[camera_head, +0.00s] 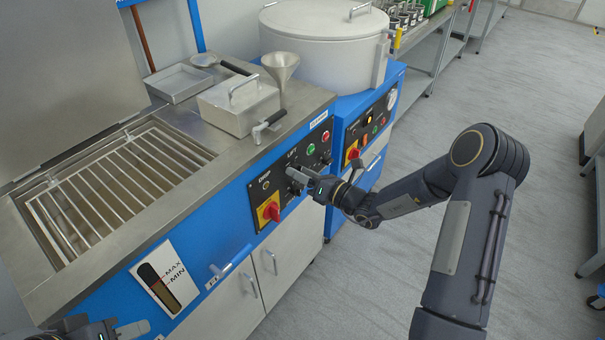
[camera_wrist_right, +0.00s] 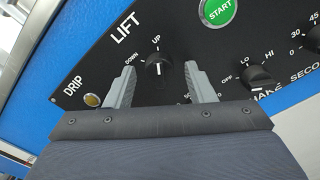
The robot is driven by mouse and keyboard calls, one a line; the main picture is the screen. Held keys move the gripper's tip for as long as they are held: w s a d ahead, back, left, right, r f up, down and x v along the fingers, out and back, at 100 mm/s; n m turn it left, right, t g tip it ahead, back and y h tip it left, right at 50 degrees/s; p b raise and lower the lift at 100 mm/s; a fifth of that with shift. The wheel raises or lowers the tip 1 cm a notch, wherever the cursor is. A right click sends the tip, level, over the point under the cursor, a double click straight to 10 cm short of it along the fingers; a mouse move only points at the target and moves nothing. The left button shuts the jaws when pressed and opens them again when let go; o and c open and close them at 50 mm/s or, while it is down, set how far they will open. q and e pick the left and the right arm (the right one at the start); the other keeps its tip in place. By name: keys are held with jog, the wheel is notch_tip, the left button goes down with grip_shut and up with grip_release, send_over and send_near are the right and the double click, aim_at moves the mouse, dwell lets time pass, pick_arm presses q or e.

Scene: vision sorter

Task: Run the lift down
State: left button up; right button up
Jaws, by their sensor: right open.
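The black LIFT knob (camera_wrist_right: 159,66) is on the control panel (camera_head: 290,170) of the blue tank unit. Its white mark points towards UP in the right wrist view; DOWN is printed to its left. My right gripper (camera_wrist_right: 160,76) is open, with one finger on each side of the knob, and I see gaps between fingers and knob. In the head view the right gripper (camera_head: 296,176) is at the panel and hides the knob. The wire lift rack (camera_head: 125,170) lies in the tank opening. My left gripper (camera_head: 125,329) is partly cut off at the bottom left.
A red and yellow switch (camera_head: 269,211), a green START button (camera_wrist_right: 217,10), an amber DRIP lamp (camera_wrist_right: 92,100) and another knob (camera_wrist_right: 260,77) are near the gripper. A metal box (camera_head: 238,105), a funnel (camera_head: 280,66) and a tray (camera_head: 178,83) stand on top.

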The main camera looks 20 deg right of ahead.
jog(key=c, duration=0.9)
jog(key=shift+c, duration=0.2)
